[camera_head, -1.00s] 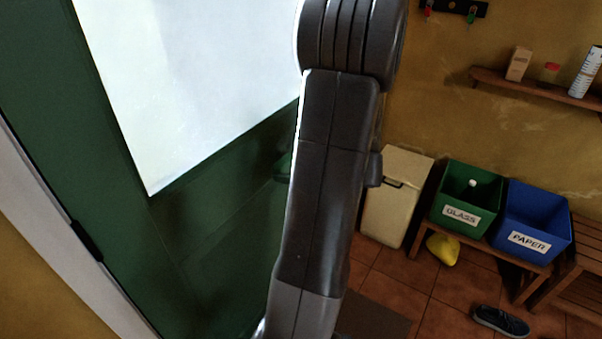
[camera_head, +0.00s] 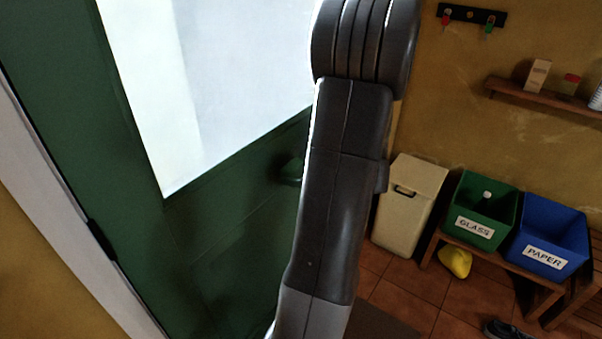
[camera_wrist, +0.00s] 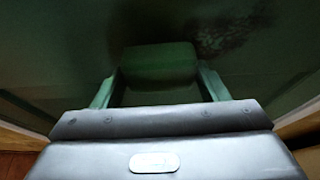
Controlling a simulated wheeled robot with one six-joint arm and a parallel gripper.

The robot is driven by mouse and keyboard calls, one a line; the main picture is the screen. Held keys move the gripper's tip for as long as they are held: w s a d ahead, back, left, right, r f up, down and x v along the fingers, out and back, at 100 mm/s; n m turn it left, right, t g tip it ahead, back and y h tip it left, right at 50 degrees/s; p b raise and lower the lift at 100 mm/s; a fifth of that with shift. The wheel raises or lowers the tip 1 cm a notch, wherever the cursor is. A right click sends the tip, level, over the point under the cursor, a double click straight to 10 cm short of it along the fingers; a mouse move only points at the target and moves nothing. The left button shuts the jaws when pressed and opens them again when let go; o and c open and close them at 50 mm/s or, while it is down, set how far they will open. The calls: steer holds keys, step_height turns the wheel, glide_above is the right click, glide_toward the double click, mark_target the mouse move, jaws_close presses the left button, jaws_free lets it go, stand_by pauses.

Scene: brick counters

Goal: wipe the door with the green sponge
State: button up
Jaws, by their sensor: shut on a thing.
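The green door (camera_head: 70,110) with a pale window pane (camera_head: 235,80) fills the left of the head view. In the wrist view the door surface (camera_wrist: 60,50) fills the background, with a dark speckled smudge (camera_wrist: 228,32) at upper right. My gripper (camera_wrist: 158,84) is shut on the green sponge (camera_wrist: 160,62), which lies between the fingertips, in front of the door and left of the smudge. I cannot tell whether the sponge touches the door. My arm hides part of the door in the head view. A small green shape (camera_head: 291,170) shows beside the arm; I cannot tell what it is.
A cream bin (camera_head: 408,205), a green GLASS box (camera_head: 482,230) and a blue PAPER box (camera_head: 545,256) stand along the right wall. A yellow object (camera_head: 455,262) and a dark shoe (camera_head: 505,330) are low down. A wall shelf (camera_head: 545,101) hangs above.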

steer(key=shift+w+a, duration=0.55)
steer(key=shift+a, duration=0.25)
steer(key=shift+d, duration=0.1)
